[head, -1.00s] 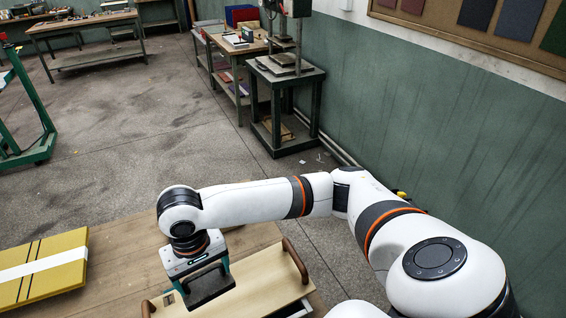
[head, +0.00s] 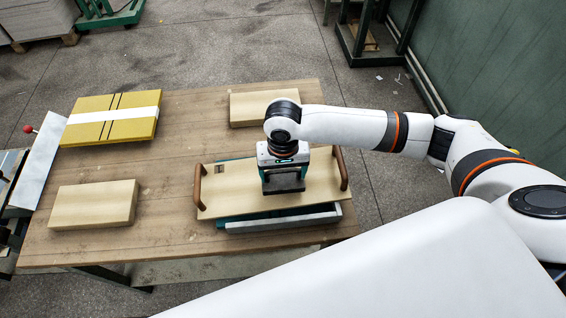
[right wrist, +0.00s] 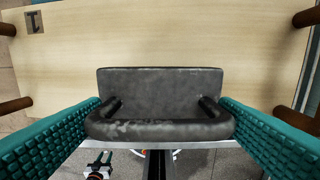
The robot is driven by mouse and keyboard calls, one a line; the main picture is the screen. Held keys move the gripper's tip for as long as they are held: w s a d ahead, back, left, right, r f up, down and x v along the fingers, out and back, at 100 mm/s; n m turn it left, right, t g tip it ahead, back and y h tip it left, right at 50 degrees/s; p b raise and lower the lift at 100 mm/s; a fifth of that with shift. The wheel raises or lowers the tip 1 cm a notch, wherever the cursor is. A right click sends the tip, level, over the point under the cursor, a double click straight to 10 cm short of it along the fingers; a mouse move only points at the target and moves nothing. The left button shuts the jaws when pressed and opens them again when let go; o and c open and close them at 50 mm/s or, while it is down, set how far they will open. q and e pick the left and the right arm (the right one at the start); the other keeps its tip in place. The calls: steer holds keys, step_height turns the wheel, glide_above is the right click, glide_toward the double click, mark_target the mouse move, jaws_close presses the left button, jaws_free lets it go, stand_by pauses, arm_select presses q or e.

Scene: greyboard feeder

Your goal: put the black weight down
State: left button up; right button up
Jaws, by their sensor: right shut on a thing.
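The black weight (head: 284,184) is a dark block with a bar handle. My right gripper (head: 285,174) is shut on it, above a pale board (head: 235,192) with two brown handles. In the right wrist view the weight (right wrist: 160,85) sits between the teal ridged fingers (right wrist: 160,112), its handle nearest the camera. The pale board (right wrist: 180,35) lies behind it in that view. I cannot tell whether the weight's underside touches the board.
The board lies over a teal and grey tray (head: 285,219) on a wooden table (head: 180,170). Two pale blocks, one front left (head: 92,205) and one at the back (head: 250,108), lie there. A yellow stack with a white band (head: 112,118) lies back left.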

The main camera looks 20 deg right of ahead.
mark_target(283, 171)
steer(key=shift+f, duration=1.1)
steer(key=o, duration=1.9)
steer(key=shift+f, duration=0.15)
step_height(283, 171, up, 12)
steer(key=shift+r+b, duration=0.15)
steer(key=shift+b, duration=0.45)
steer(key=shift+s, duration=0.1)
